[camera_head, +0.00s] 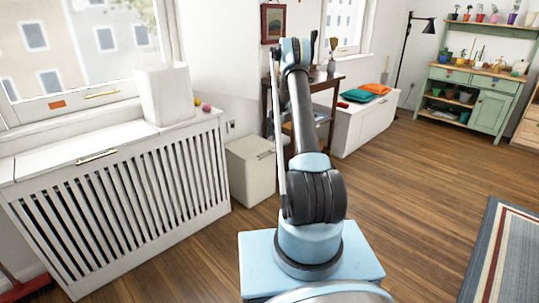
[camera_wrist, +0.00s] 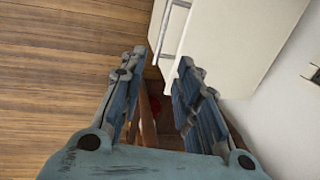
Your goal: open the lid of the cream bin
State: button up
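The cream bin (camera_head: 252,172) stands on the floor against the wall, just right of the slatted radiator cover in the head view. It is box-shaped, its flat top looks closed, and a small handle shows near the top of its right side. In the wrist view the bin (camera_wrist: 235,40) fills the upper right, with a metal bar handle (camera_wrist: 165,45) along its left edge. My gripper (camera_wrist: 162,60) is open and empty, its fingertips near the lower end of that handle in the picture. Whether they touch it, I cannot tell. In the head view my arm hides the gripper.
The slatted radiator cover (camera_head: 130,190) stands left of the bin, with a white container (camera_head: 164,93) on top. A dark wooden table (camera_head: 325,83) and a white chest (camera_head: 362,125) stand right of it. Wooden floor (camera_head: 420,165) is clear before the chest; a rug (camera_head: 510,260) lies right.

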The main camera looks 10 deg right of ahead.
notch_tip(320, 180, down, 13)
jog(key=w+a, duration=0.1)
jog(key=w, duration=0.1)
jog(key=shift+a, duration=0.3)
